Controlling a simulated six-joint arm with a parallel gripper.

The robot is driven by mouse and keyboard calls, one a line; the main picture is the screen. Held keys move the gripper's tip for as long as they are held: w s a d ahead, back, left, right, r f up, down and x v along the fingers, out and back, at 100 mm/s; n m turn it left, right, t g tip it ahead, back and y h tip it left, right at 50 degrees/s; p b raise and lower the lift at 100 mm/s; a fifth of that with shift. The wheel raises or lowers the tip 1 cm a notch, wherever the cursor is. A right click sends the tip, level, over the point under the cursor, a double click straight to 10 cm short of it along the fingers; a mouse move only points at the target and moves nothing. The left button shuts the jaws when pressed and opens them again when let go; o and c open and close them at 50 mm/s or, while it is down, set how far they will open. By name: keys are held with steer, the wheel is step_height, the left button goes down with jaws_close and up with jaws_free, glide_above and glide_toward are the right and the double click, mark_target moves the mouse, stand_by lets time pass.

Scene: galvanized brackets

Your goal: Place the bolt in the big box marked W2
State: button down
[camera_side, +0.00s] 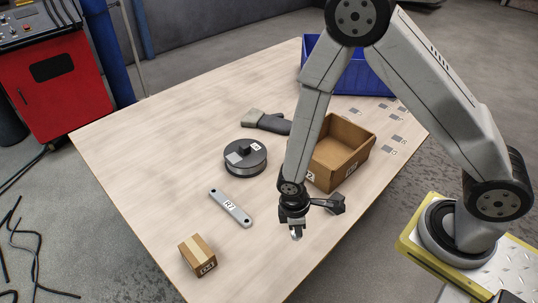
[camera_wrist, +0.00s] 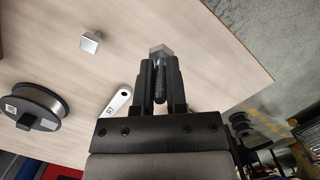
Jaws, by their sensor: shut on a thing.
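The bolt (camera_wrist: 160,50) has a grey hex head and a dark threaded shank. My gripper (camera_wrist: 159,78) is shut on the shank, with the head sticking out past the fingertips. In the side view my gripper (camera_side: 296,222) points down above the front part of the table, and the bolt (camera_side: 297,234) shows small at its tip. The big box (camera_side: 361,159) is an open brown carton behind and to the right of my gripper. Its label ends in 2; my arm hides part of the box and label.
On the table (camera_side: 150,140) are a spool (camera_side: 246,158), a flat bar marked R7 (camera_side: 231,207), a small taped carton (camera_side: 197,256) and a grey-black tool (camera_side: 268,122). A blue bin (camera_side: 375,75) and scattered flat grey pieces (camera_side: 392,140) lie at the back right.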

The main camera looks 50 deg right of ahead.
steer(key=s+d+r, duration=0.1)
steer(key=s+r, duration=0.1)
steer(key=s, duration=0.4)
steer(key=shift+d+r, duration=0.15)
steer(key=shift+r, duration=0.2)
steer(key=shift+r, duration=0.2)
steer(key=shift+r, duration=2.3)
steer(key=w+d+n, duration=0.3)
steer(key=w+d, duration=0.3)
steer(key=w, duration=0.5)
steer(key=n+t, duration=0.1)
steer(key=n, duration=0.5)
glide_above(333, 157)
steer(key=a, duration=0.1)
step_height(333, 157, down, 6)
steer(key=shift+h, duration=0.3)
steer(key=shift+f, duration=5.55)
